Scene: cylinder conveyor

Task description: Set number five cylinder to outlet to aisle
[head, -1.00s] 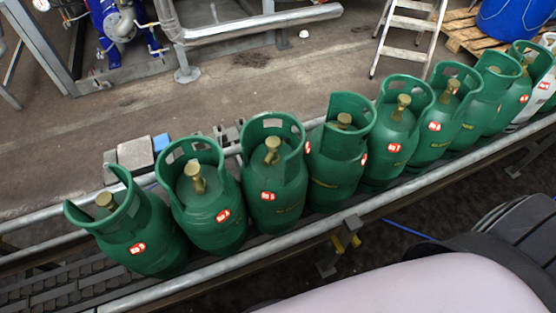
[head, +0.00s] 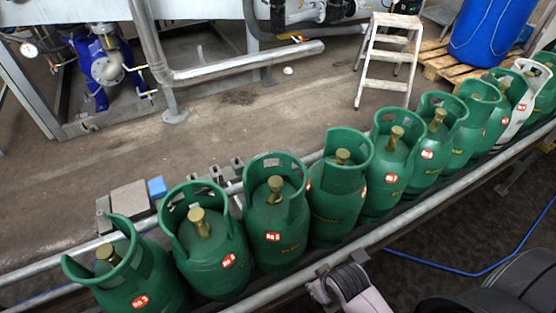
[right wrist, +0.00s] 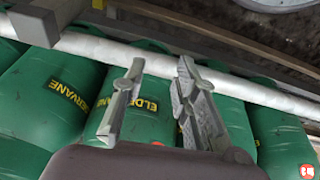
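Green gas cylinders stand in a row on the conveyor (head: 420,212), each with a collar, a brass valve and a red-and-white number label. The numbers are too small to read surely; the label on the third cylinder from the left (head: 275,255) may read 5. Its valve points toward the front left. My right gripper (head: 326,280) is low in the head view, at the near rail in front of the third and fourth cylinders. In the right wrist view my right gripper (right wrist: 160,68) has its fingers apart and empty, above green cylinder bodies (right wrist: 150,110). My left gripper is not in view.
The cylinders stand close together between two metal rails. A white cylinder (head: 518,100) stands toward the far right. Beyond are a stepladder (head: 385,65), a blue barrel (head: 490,30) on a pallet (head: 432,55), and pipework (head: 235,68). A blue hose (head: 455,270) lies on the near floor.

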